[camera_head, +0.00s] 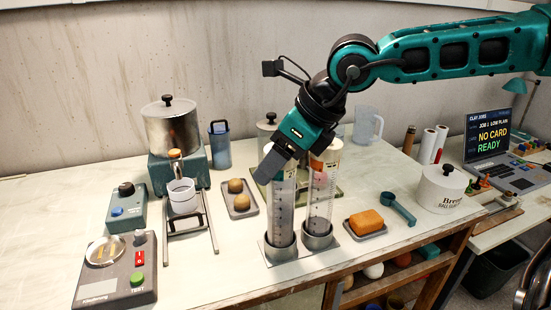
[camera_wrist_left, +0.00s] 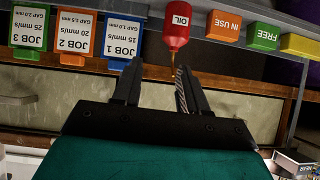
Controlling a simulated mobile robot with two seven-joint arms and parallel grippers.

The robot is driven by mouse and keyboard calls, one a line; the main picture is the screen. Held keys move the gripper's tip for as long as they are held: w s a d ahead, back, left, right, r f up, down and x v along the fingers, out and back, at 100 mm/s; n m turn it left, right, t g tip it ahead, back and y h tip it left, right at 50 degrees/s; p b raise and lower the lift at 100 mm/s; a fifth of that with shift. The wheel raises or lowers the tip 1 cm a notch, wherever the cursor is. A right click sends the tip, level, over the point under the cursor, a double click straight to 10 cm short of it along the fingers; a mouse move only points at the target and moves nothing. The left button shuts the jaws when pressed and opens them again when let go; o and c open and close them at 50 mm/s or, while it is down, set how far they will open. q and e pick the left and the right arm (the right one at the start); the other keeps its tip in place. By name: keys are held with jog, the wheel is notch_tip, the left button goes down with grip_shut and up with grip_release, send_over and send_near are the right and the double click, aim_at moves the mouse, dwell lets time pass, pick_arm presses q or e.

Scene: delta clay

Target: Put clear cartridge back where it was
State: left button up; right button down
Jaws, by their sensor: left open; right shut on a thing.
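Two clear graduated cartridges stand side by side in the head view, a left one (camera_head: 283,205) and a right one (camera_head: 321,195). Each has its lower end in a metal cup on a shared base (camera_head: 285,253). The right one has an orange-red part near its top. My right gripper (camera_head: 270,166) reaches down from the right and is shut at the upper part of the left cartridge; its dark fingers hide part of it. Whether that cartridge is fully seated cannot be told. My left gripper (camera_wrist_left: 157,90) is open and empty in the left wrist view.
A tray with an orange block (camera_head: 367,222) lies right of the cups; a tray with two brown balls (camera_head: 238,195) lies left. A metal rack with a white cup (camera_head: 183,195) stands further left. A red oil bottle (camera_wrist_left: 177,24) shows beyond my left fingers.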

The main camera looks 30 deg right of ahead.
jog(key=shift+f, duration=0.15)
jog(key=shift+c, duration=1.4)
grip_release()
jog(key=shift+r, duration=0.25)
jog(key=v, duration=1.2)
jog(key=shift+p, duration=0.35)
jog(key=shift+f, duration=0.15)
